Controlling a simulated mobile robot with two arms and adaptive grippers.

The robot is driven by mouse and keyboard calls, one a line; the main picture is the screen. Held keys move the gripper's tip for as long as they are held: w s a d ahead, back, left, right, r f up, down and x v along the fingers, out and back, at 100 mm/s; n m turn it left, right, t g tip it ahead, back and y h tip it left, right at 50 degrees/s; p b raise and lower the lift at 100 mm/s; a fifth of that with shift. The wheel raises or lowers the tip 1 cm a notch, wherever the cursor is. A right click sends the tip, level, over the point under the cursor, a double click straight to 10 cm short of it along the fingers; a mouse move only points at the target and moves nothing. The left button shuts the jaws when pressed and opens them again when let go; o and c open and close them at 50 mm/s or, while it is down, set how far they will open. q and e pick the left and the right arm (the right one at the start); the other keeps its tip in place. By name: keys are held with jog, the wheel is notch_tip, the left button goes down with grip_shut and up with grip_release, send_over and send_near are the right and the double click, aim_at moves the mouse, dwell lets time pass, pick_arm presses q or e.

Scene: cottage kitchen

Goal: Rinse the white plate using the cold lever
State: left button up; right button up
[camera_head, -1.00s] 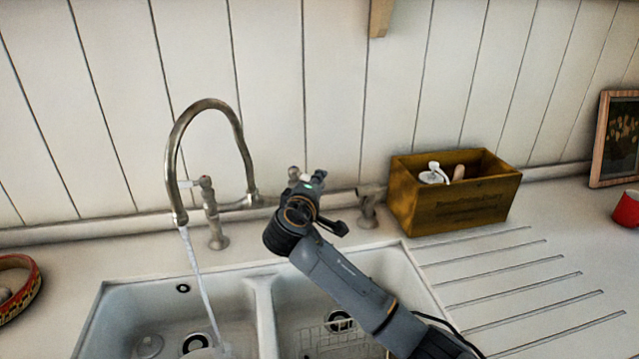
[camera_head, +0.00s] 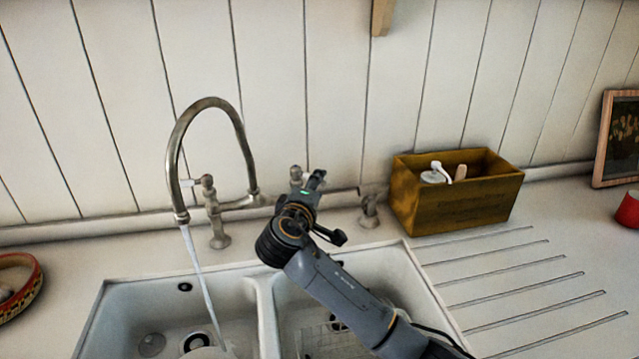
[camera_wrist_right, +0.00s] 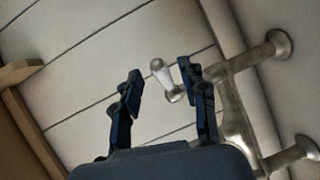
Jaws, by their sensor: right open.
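The steel tap (camera_head: 178,150) stands behind the sink, and water (camera_head: 205,290) runs from its spout into the left basin. A pale rounded edge (camera_head: 208,352) at the bottom of that basin may be the white plate; it is mostly cut off. My right gripper (camera_head: 317,180) is at the tap's right side. My left gripper is out of view.
A wooden box (camera_head: 455,200) with a dispenser stands right of the sink. The grooved drainer (camera_head: 530,275) is clear. A patterned round dish (camera_head: 18,285) is at left, and a red cup (camera_head: 630,208) and framed picture (camera_head: 617,140) at right. The plank wall is close behind the tap.

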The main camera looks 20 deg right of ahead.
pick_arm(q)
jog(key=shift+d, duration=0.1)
pick_arm(e)
jog(key=v, duration=0.8)
jog(key=shift+s+a, duration=0.25)
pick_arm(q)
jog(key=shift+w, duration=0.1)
